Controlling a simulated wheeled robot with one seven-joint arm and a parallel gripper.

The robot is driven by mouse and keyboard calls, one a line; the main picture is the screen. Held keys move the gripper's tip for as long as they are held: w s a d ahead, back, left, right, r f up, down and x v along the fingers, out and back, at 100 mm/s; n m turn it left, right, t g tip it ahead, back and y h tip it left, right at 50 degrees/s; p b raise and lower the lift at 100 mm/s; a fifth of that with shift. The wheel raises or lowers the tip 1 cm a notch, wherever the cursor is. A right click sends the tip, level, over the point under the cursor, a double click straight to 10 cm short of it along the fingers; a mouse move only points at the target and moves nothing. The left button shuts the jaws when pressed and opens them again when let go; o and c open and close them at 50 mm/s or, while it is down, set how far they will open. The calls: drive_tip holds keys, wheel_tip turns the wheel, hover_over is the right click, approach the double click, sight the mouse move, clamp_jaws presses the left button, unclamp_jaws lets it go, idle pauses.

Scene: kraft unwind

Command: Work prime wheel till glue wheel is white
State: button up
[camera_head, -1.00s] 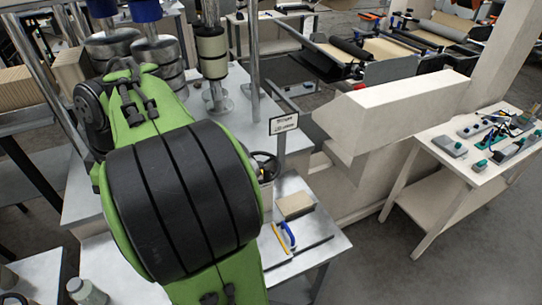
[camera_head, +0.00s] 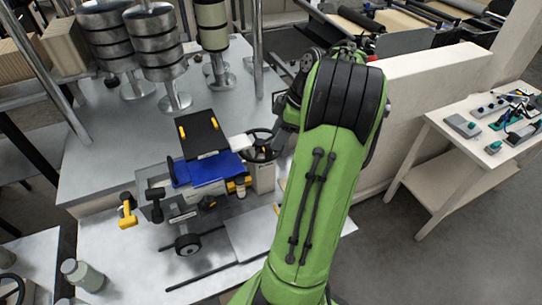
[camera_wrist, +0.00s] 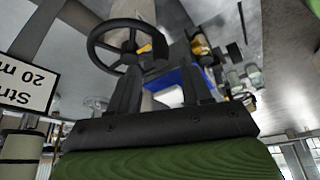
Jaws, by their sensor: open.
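A black spoked handwheel (camera_head: 262,146), which looks like the prime wheel, stands on a pale housing right of the blue and black machine. In the wrist view the handwheel (camera_wrist: 122,46) lies just beyond my gripper (camera_wrist: 163,75). My arm hides the gripper in the head view.
The machine has a blue bed (camera_head: 208,170) and yellow-handled parts (camera_head: 128,212) at its left. Metal roller stacks (camera_head: 157,55) stand behind it. A sign (camera_wrist: 25,84) is close to the gripper's left in the wrist view. A side table (camera_head: 490,140) holds tools at the right.

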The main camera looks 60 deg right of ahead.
sight(269, 149)
drive_tip(key=b+x, duration=0.1)
drive_tip(key=x, duration=0.5)
drive_tip(key=shift+w+a+f, duration=0.1)
drive_tip(key=shift+w+f, duration=0.05)
drive_tip(key=shift+f, duration=0.2)
clamp_jaws()
